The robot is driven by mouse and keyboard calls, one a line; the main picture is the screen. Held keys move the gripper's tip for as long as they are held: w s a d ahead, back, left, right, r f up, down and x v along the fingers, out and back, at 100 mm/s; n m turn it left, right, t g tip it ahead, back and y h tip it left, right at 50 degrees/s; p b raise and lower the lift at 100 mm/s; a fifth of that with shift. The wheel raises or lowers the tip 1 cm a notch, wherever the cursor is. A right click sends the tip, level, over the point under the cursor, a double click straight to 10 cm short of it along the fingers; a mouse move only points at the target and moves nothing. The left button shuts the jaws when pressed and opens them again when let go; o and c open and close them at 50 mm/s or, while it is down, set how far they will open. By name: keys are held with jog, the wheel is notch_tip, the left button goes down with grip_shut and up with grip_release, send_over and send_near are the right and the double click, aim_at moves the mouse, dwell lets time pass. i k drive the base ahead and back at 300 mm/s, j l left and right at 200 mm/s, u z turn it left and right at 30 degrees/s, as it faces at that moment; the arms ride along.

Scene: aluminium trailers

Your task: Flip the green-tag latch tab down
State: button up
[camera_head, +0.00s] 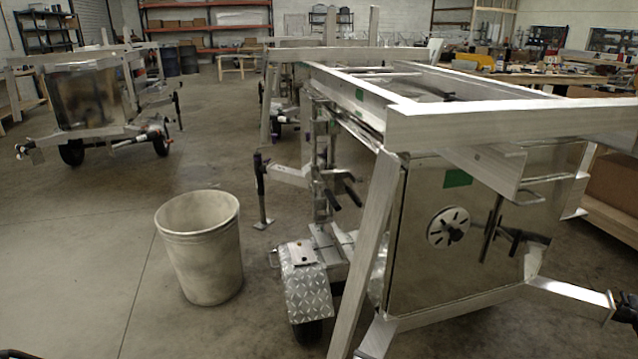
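A green tag (458,178) is stuck near the top of the shiny metal side panel (420,265) of the near trailer. Below it is a round pale disc (437,229) with dark slots and a dark knob at its middle. To the right of the disc are dark bar-like shapes (492,228); I cannot tell whether they are hardware or reflections. A second, smaller green patch (359,96) is on the trailer's upper frame. I cannot make out a latch tab or its position. My gripper is not in view.
A pale open bin (200,250) stands on the floor left of the trailer's diamond-plate fender (306,290). Slanted aluminium posts (368,250) and a thick top rail (500,122) frame the panel. A bar (570,292) juts out at lower right.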

aim_at(316, 185)
jog(key=i+j, duration=0.1)
jog(key=j, duration=0.7)
jog(key=i+j, duration=0.1)
jog(key=j, duration=0.75)
jog(key=i+j, duration=0.2)
jog(key=j, duration=0.15)
jog(key=i+j+z, duration=0.1)
jog(key=j, duration=0.3)
jog(key=i+j, duration=0.25)
jog(key=j, duration=0.15)
jog(key=i+j+z, duration=0.15)
jog(key=i, duration=1.15)
